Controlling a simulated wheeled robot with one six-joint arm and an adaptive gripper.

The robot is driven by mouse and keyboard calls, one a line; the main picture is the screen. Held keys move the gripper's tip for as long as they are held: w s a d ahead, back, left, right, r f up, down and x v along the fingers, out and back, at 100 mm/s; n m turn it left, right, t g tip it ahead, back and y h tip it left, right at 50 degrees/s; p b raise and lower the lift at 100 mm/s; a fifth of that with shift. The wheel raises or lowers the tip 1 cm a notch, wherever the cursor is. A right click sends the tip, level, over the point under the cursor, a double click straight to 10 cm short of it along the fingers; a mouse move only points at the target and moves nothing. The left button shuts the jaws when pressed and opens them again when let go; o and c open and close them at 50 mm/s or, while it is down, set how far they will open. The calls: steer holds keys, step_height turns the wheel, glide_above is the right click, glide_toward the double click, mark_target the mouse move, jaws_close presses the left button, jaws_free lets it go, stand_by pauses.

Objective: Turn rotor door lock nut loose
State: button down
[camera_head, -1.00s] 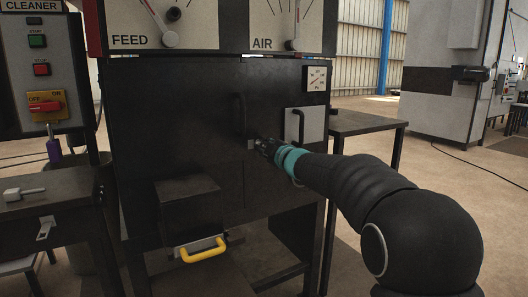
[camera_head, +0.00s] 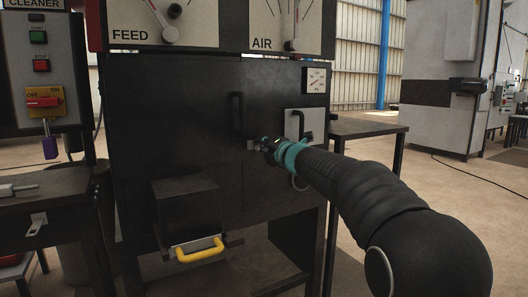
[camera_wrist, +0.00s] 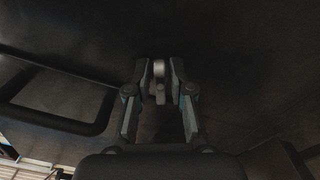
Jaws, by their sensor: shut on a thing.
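My gripper (camera_head: 262,145) is at the dark door panel (camera_head: 175,110) of the machine, below the black vertical door handle (camera_head: 237,113). In the wrist view my gripper (camera_wrist: 160,85) has its two fingers close together around a small light metal piece (camera_wrist: 160,70), which appears to be the lock nut. The fingers hide part of it, and its threads and seat cannot be made out. The dark door surface fills most of the wrist view behind the fingers.
A light panel with a black handle (camera_head: 300,124) is just right of my gripper. A yellow handle (camera_head: 200,250) sits low on the machine. A side table (camera_head: 362,128) stands at the right. The control box (camera_head: 42,70) with switches is at the left.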

steer(key=n+b, duration=0.1)
steer(key=n, duration=0.3)
steer(key=shift+a+r+n, duration=0.1)
steer(key=shift+r+n, duration=0.05)
steer(key=shift+n, duration=0.15)
stand_by(0.5)
steer(key=c, duration=1.2)
jaws_free()
steer(key=shift+c, duration=0.2)
steer(key=shift+s, duration=0.1)
steer(key=shift+s+d, duration=0.2)
steer(key=shift+d, duration=0.05)
steer(key=v, duration=1.1)
steer(key=shift+s, duration=0.1)
